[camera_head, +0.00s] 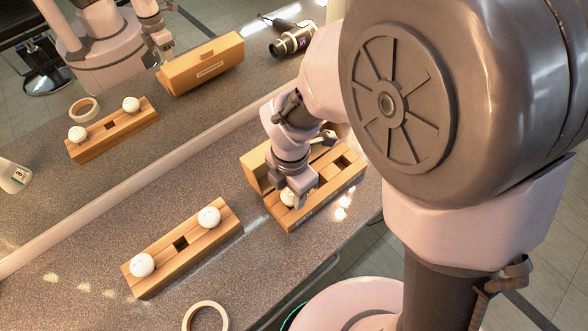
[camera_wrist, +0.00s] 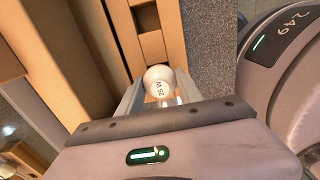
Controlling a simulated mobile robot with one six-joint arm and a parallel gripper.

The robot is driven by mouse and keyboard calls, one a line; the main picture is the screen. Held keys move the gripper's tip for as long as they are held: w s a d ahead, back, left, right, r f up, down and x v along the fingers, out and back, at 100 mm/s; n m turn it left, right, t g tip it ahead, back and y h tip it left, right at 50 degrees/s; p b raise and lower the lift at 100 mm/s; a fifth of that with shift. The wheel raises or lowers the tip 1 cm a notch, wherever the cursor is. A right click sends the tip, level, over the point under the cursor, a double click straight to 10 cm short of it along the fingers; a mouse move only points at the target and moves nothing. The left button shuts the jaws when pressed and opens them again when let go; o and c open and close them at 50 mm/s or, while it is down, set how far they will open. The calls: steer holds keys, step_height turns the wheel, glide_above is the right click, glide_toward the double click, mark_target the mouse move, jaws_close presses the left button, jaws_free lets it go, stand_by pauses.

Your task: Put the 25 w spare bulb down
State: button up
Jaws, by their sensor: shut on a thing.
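In the head view the bulb (camera_head: 288,198) is partly hidden by the fingers, at the near left end of a wooden box (camera_head: 325,199) with square compartments. The wooden box (camera_wrist: 125,35) also shows in the wrist view, with its compartments beyond the bulb. I cannot tell whether the bulb touches the box or hangs just above it.
A wooden rack (camera_head: 190,256) holds two white bulbs (camera_head: 142,265) (camera_head: 209,217) at its ends, with a dark empty square hole between. A tape ring (camera_head: 205,316) lies at the counter's front edge. A mirror behind reflects the rack, box, ring, a dryer-like thing and my arm.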

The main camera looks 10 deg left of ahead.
steer(key=o, duration=1.3)
steer(key=shift+f, duration=0.1)
steer(key=shift+o, duration=0.2)
